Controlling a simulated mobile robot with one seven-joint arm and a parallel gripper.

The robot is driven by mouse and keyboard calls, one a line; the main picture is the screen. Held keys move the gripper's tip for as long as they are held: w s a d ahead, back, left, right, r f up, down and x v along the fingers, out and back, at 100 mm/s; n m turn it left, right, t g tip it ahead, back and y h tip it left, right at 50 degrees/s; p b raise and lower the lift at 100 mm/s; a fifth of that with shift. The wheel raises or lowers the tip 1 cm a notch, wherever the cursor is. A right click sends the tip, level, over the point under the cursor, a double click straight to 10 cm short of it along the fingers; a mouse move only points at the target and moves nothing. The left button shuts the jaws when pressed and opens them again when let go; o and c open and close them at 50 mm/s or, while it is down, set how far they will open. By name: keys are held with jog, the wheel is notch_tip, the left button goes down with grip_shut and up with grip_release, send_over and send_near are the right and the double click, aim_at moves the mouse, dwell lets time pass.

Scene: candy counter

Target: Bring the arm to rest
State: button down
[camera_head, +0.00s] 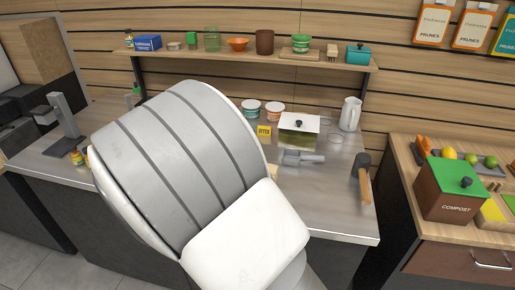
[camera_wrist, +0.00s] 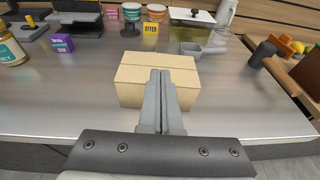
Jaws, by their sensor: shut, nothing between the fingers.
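My gripper (camera_wrist: 160,78) shows in the wrist view with its two fingers together and nothing between them. It points toward a cardboard box (camera_wrist: 130,75) on the metal counter (camera_wrist: 60,115), and its fingers cover part of the box. I cannot tell from this view how far apart the fingers and the box are. In the head view my large grey and white arm link fills the middle and hides my gripper and nearly all of the box. The metal counter (camera_head: 330,205) shows around the arm.
On the counter are a lidded container (camera_head: 298,135), a grey scoop (camera_head: 300,158), a mallet (camera_head: 363,175), a white pitcher (camera_head: 350,114), tubs (camera_head: 251,107) and a yellow sign (camera_head: 264,134). A shelf (camera_head: 220,53) runs behind. A compost bin (camera_head: 448,190) stands right. The counter's front is bare.

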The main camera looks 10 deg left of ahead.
jog(key=shift+d+r, duration=0.1)
jog(key=s+d+r+m+g+h, duration=0.2)
jog(key=d+r+m+g, duration=0.1)
jog(key=d+m, duration=0.4)
jog(key=s+d+r+m+g+h, duration=0.25)
jog(key=d+m, duration=0.35)
jog(key=d, duration=0.4)
jog(key=s+d+r+m+g+h, duration=0.1)
jog(key=s+d+r+m+g, duration=0.2)
jog(key=d+m, duration=0.4)
jog(key=s+d+r+m+y, duration=0.1)
jog(key=s+r+m+y, duration=0.2)
jog(key=s+m, duration=0.4)
jog(key=s+d+r+m+y, duration=0.1)
jog(key=s+r+m+y, duration=0.2)
jog(key=s+m, duration=0.4)
jog(key=shift+s+d+r+m+y, duration=0.2)
jog(key=shift+s+r+m+y, duration=0.15)
jog(key=shift+s+y, duration=0.4)
jog(key=shift+g, duration=0.25)
